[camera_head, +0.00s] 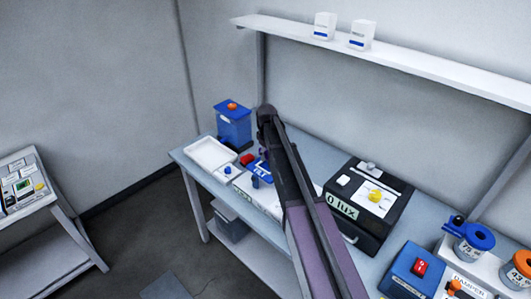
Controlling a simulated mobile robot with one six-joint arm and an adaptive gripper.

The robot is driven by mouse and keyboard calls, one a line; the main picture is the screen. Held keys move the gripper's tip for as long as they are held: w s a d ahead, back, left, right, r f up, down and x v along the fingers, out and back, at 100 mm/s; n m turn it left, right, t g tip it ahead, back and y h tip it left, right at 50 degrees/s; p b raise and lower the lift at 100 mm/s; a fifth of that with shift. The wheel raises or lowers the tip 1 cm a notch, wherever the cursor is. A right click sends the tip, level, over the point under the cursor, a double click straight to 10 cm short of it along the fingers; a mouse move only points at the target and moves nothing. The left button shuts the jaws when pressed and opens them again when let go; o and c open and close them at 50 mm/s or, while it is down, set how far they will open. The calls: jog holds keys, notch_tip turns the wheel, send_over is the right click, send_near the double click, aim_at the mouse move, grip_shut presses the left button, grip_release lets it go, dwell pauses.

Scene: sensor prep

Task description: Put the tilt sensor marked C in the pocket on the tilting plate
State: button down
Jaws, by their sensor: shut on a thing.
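A small blue device with white lettering, perhaps TILT, (262,167) stands on the bench, left of my arm and partly hidden by it. It may be the tilting plate, but I cannot make out its pocket. A small red part (247,159) is beside it. I cannot pick out a tilt sensor marked C. My dark and purple arm rises from the bottom edge to a dark joint above the bench and hides part of the bench.
A white tray (199,143) and a blue box with an orange knob (233,124) stand at the bench's left end. A black lux box (376,186) is right of my arm. A shelf (400,62) runs above.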

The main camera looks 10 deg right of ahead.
aim_at(268, 169)
jog(key=shift+f, duration=0.2)
jog(key=shift+f+b, duration=2.3)
jog(key=shift+b, duration=0.2)
jog(key=shift+s, duration=0.1)
jog(key=shift+s, duration=0.1)
jog(key=shift+g, duration=0.4)
